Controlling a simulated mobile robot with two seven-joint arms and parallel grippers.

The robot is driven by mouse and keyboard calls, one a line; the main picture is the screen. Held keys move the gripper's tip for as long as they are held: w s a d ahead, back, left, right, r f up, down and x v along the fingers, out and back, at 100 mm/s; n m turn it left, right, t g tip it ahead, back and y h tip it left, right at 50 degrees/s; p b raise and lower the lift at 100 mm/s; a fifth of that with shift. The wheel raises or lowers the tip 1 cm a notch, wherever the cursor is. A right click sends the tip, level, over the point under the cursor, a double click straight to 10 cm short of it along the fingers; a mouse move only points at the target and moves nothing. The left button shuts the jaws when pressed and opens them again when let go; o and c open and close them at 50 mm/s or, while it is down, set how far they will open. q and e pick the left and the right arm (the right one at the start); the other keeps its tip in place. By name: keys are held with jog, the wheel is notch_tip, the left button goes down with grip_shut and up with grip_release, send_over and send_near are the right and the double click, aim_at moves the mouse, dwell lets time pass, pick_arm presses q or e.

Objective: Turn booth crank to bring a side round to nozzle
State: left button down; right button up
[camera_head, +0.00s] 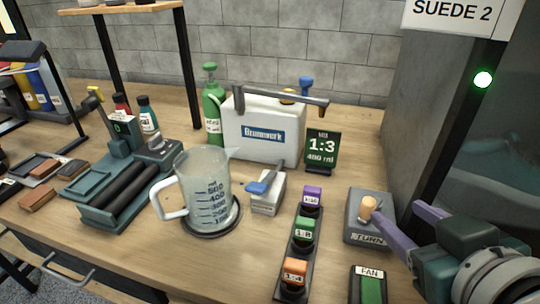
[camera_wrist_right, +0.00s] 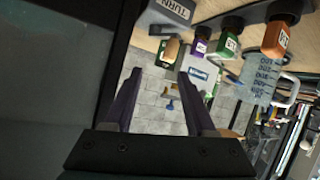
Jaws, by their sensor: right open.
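The booth crank is a grey box (camera_head: 366,231) labelled TURN with a pale wooden knob (camera_head: 368,206) on its arm, near the table's right side. In the right wrist view the knob (camera_wrist_right: 171,48) appears ahead, between the lines of the fingers, near the right fingertip. My right gripper (camera_head: 401,209) is open and empty, with purple fingers. It is just right of the knob; whether a finger touches it I cannot tell. The booth (camera_head: 438,110) stands at the right with a dark window; a shoe and nozzle inside are not clearly visible. My left gripper is out of view.
A FAN switch box (camera_head: 369,286) sits in front of the crank. A green light (camera_head: 482,79) glows on the booth frame.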

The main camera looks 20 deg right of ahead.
aim_at(366, 198)
jog(key=shift+w+a+f+m+t+b, duration=0.2)
jog(key=shift+w+a+f+m, duration=0.15)
jog(key=shift+f+m, duration=0.2)
jog(key=shift+w+a+f+m+t+b, duration=0.2)
jog(key=shift+w+f+m, duration=0.1)
jog(key=shift+f+m, duration=0.2)
jog(key=shift+w, duration=0.35)
jog(key=b+x, duration=0.1)
jog(key=x, duration=0.8)
jog(key=shift+d+b, duration=0.15)
jog(key=shift+b, duration=0.15)
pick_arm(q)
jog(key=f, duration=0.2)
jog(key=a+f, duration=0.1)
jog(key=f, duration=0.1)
pick_arm(e)
jog(key=shift+r, duration=0.1)
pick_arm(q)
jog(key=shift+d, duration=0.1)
pick_arm(e)
grip_shut()
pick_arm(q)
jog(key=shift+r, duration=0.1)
